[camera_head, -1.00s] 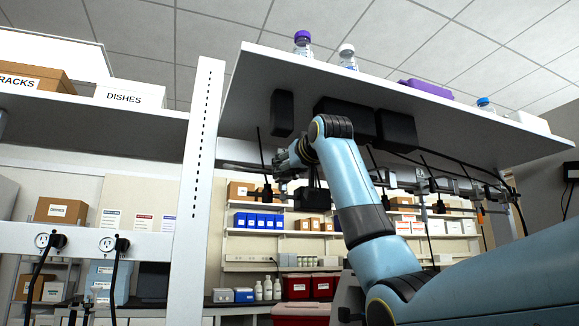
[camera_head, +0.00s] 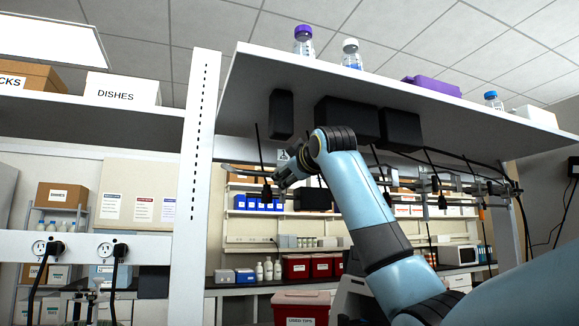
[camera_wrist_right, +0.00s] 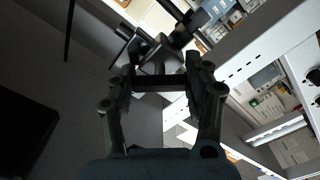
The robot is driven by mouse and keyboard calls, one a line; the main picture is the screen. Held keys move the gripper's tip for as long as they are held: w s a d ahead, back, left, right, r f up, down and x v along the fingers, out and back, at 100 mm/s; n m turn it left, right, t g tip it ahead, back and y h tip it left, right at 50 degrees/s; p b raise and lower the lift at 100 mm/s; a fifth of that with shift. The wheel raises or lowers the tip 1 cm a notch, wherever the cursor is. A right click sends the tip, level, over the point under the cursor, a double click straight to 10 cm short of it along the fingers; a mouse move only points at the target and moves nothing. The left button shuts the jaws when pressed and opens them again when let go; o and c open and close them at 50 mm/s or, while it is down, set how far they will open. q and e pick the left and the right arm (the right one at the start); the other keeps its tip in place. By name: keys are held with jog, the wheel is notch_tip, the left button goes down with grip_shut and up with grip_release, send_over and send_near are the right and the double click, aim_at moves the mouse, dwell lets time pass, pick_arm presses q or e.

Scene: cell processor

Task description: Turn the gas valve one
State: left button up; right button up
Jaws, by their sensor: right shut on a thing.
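My right arm reaches up below the underside of the overhead shelf (camera_head: 330,85). Its gripper (camera_head: 283,178) is at a grey metal rail with fittings, left of my wrist. In the right wrist view, the gripper (camera_wrist_right: 163,72) has its two dark fingers on either side of a grey valve-like fitting (camera_wrist_right: 158,55), and is shut on it. My left gripper is in neither view.
A white upright post (camera_head: 200,150) stands left of the arm. Black boxes (camera_head: 347,118) hang under the shelf, with cables and more fittings (camera_head: 440,188) to the right. Bottles (camera_head: 303,42) stand on top. Sockets with black plugs (camera_head: 120,250) are at lower left.

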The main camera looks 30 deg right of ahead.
dwell(0.3)
jog(key=o, duration=1.2)
jog(key=v, duration=1.2)
jog(key=shift+f, duration=0.1)
jog(key=shift+f, duration=0.1)
